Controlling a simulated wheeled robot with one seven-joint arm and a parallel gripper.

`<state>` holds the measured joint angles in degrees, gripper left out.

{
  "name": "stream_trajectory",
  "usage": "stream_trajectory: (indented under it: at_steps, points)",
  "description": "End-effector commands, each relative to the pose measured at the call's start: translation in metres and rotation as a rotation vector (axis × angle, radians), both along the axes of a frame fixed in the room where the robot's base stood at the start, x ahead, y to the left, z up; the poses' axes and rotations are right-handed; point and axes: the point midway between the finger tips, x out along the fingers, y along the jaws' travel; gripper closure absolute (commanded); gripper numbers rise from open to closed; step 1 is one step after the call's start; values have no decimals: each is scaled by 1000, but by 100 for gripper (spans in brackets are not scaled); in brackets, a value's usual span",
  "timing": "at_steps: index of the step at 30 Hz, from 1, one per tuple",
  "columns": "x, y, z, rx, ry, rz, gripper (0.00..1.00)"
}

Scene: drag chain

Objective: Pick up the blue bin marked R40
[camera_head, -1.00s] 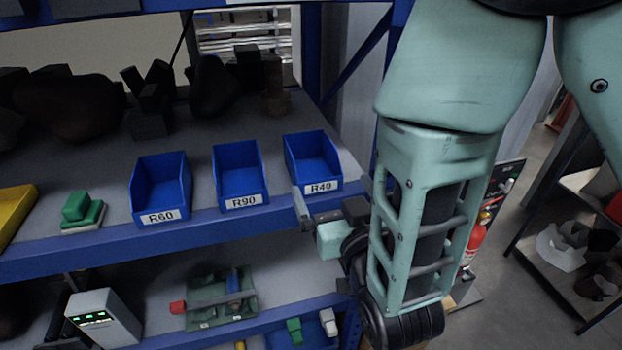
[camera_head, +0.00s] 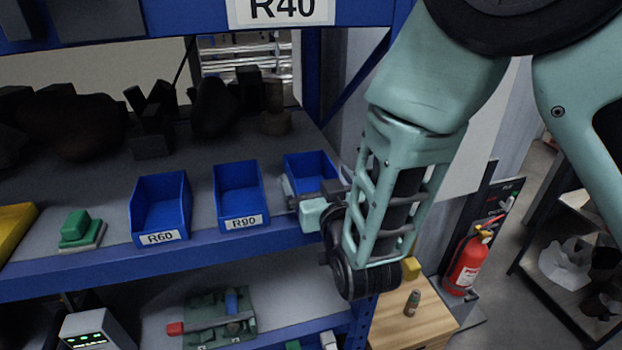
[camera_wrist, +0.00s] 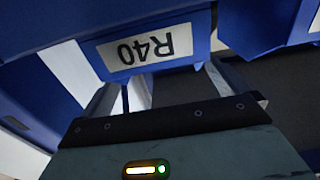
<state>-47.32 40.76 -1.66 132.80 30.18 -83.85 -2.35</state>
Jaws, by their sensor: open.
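The blue bin marked R40 (camera_head: 309,168) stands at the right end of the shelf, its front label hidden behind my gripper in the head view. In the wrist view the R40 bin's labelled front (camera_wrist: 150,50) is close ahead and the label reads upside down. My gripper (camera_head: 318,193) is open, right at the front of this bin. In the wrist view its two fingers (camera_wrist: 155,88) reach toward the bin's front wall, one near each end of the label. I cannot tell whether they touch it.
The blue bins R90 (camera_head: 240,195) and R60 (camera_head: 160,207) stand to the left on the same shelf (camera_head: 110,255). A green block (camera_head: 76,226) and a yellow bin (camera_head: 14,230) are further left. A blue rack post stands behind my arm. A fire extinguisher (camera_head: 467,262) is at right.

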Motion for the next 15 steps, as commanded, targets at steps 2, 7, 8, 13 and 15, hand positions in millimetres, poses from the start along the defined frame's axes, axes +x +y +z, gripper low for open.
stream_trajectory:
  at_steps: [2,7,8,13,15]
  points:
    - [10,3,6,0,0,-2,0]
    - [28,8,3,1,0,-2,0]
    - [30,8,3,1,1,-2,0]
    - [32,9,1,1,0,-1,0]
    - [32,9,1,1,0,-1,0]
